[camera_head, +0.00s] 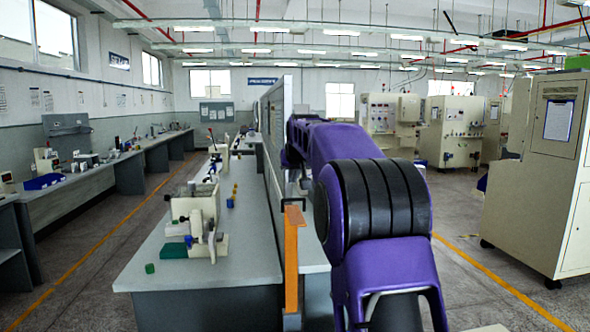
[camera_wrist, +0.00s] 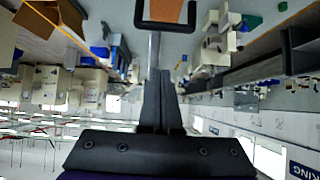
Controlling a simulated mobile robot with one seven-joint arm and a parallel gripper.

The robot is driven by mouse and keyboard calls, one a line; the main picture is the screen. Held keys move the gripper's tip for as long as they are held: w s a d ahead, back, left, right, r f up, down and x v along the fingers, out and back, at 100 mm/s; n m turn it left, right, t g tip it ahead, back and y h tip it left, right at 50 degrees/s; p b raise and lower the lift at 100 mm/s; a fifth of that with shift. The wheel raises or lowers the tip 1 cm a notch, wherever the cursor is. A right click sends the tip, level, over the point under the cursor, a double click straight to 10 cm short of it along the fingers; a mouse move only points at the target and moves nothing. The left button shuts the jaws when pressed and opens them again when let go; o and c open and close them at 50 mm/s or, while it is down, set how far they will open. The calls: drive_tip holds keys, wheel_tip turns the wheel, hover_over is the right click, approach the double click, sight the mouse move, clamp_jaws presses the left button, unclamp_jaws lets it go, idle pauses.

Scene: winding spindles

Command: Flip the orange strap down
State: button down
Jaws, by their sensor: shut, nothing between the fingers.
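The orange strap (camera_head: 292,258) is a flat, upright strip at the near end of the tall partition (camera_head: 276,140) on the grey bench. A black bracket (camera_head: 296,201) sits at its top. In the wrist view, which looks upside down, the black bracket (camera_wrist: 139,14) is at the top edge with part of the orange strap (camera_wrist: 166,10) inside it. My gripper (camera_wrist: 159,76) is shut and empty, its fingers together below the bracket in that picture and apart from it.
A cream winding machine (camera_head: 196,212) stands on the bench left of the partition, with a green block (camera_head: 150,268) near the front edge. Large cream cabinets (camera_head: 540,180) stand at the right. A side bench (camera_head: 90,175) runs along the left wall. Aisles are clear.

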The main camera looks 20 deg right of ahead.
sight(294, 200)
drive_tip(key=shift+x, duration=0.95)
drive_tip(key=shift+w+f, duration=0.15)
drive_tip(key=shift+f, duration=0.1)
drive_tip(key=shift+s+a+f, duration=0.15)
drive_tip(key=shift+s+f, duration=0.2)
drive_tip(key=shift+s, duration=0.5)
drive_tip(key=shift+s+a+f, duration=0.15)
drive_tip(key=shift+s+f, duration=0.45)
drive_tip(key=shift+s, duration=0.15)
drive_tip(key=shift+f, duration=0.1)
